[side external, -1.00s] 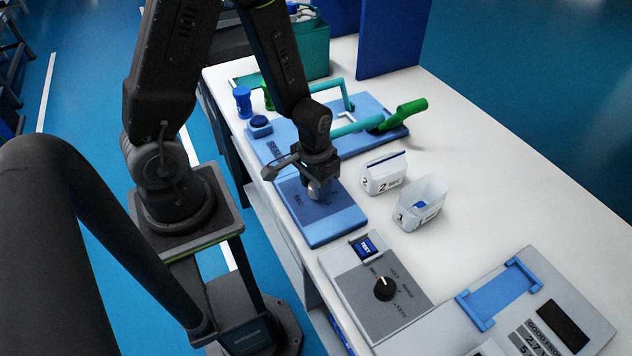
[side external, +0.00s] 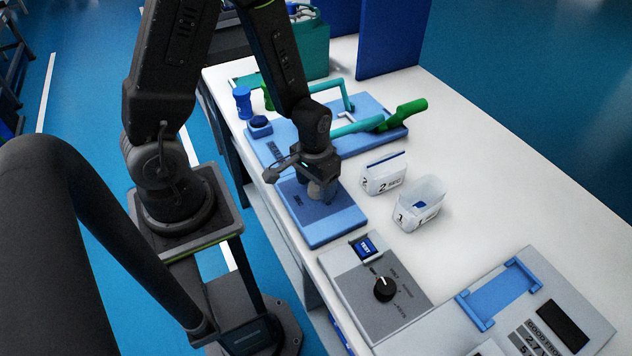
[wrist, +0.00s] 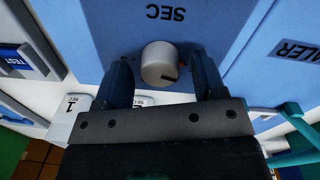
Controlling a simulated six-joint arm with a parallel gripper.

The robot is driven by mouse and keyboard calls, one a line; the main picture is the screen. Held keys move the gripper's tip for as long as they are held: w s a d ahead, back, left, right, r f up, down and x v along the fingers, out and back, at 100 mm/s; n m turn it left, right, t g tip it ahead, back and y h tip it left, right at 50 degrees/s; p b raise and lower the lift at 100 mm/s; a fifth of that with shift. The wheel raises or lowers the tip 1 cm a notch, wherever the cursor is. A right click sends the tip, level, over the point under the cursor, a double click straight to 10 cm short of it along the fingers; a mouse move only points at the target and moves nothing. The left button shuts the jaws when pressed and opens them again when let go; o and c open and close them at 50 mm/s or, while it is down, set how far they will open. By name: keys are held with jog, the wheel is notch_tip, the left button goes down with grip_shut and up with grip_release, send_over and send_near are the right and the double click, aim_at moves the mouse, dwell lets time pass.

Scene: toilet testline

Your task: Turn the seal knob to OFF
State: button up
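A silver round knob (wrist: 160,63) stands on the blue panel (side external: 338,232), beside the print "SEC". Its dark pointer line points to the lower right in the wrist view, and a small orange mark shows at its right. My gripper (wrist: 160,66) is open, with one dark finger on each side of the knob and a gap visible on both sides. In the side view my gripper (side external: 318,182) is low over the panel, and the knob is mostly hidden beneath it. I cannot read an OFF mark in either view.
A grey tester with a black knob (side external: 384,288) and a blue TEST button (side external: 366,247) lies nearer the camera. Two white containers (side external: 384,176) (side external: 420,204) stand right of the panel. A sealer with a green-handled lever (side external: 405,113) is behind.

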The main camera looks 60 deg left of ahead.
jog(key=shift+r, duration=0.1)
notch_tip(320, 180, up, 14)
jog(key=shift+a, duration=0.3)
dwell(0.4)
jog(key=shift+s, duration=0.1)
jog(key=s+d+r+m+t, duration=0.3)
jog(key=s+r+t, duration=0.2)
jog(key=r, duration=0.7)
jog(key=shift+s+r, duration=0.25)
jog(key=shift+s, duration=0.55)
